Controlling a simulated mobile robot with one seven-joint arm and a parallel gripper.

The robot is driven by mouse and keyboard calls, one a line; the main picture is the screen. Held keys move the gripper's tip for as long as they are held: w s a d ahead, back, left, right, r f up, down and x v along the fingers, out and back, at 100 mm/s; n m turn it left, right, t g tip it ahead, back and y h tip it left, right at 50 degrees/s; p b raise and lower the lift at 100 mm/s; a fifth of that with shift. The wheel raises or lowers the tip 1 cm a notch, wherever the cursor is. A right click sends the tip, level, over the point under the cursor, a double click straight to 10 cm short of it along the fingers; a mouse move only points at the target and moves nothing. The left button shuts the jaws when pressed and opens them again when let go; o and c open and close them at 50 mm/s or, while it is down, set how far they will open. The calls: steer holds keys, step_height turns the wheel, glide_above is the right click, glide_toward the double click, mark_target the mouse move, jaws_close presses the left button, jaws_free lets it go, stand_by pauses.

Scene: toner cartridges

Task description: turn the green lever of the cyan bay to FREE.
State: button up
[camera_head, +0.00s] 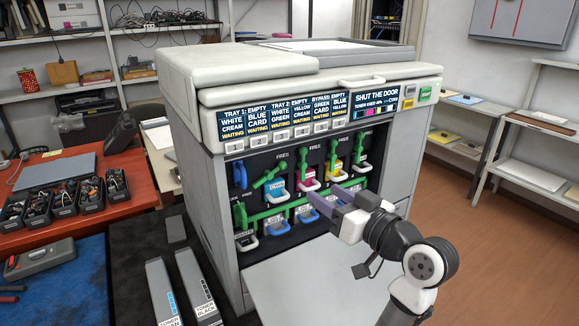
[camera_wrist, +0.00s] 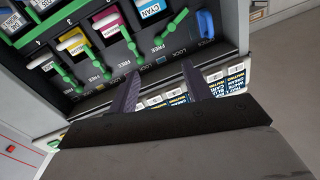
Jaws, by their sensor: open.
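The cyan bay's green lever (camera_head: 270,172) is tilted, its upper end leaning right toward a FREE mark in the head view. In the wrist view the lever (camera_wrist: 172,27) slants another way from its neighbours, its tip close to the printed FREE. The cyan cartridge (camera_head: 278,187) sits beside it in the bay; its CYAN label (camera_wrist: 151,9) shows at the top of the wrist view. My gripper (camera_head: 320,204) is in front of the open bays, apart from the lever. Its fingers (camera_wrist: 163,84) are open with nothing between them.
The printer (camera_head: 215,180) stands open, with magenta (camera_head: 307,177), yellow and black bays to the right and a blue handle (camera_head: 240,175) at left. Its display (camera_head: 374,96) reads SHUT THE DOOR. A lowered door panel (camera_head: 310,285) lies below.

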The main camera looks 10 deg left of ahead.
mark_target(283, 167)
steer(key=p+x, duration=0.4)
steer(key=x, duration=0.8)
steer(key=shift+a, duration=0.4)
steer(key=shift+w+a, duration=0.35)
steer(key=shift+w, duration=0.05)
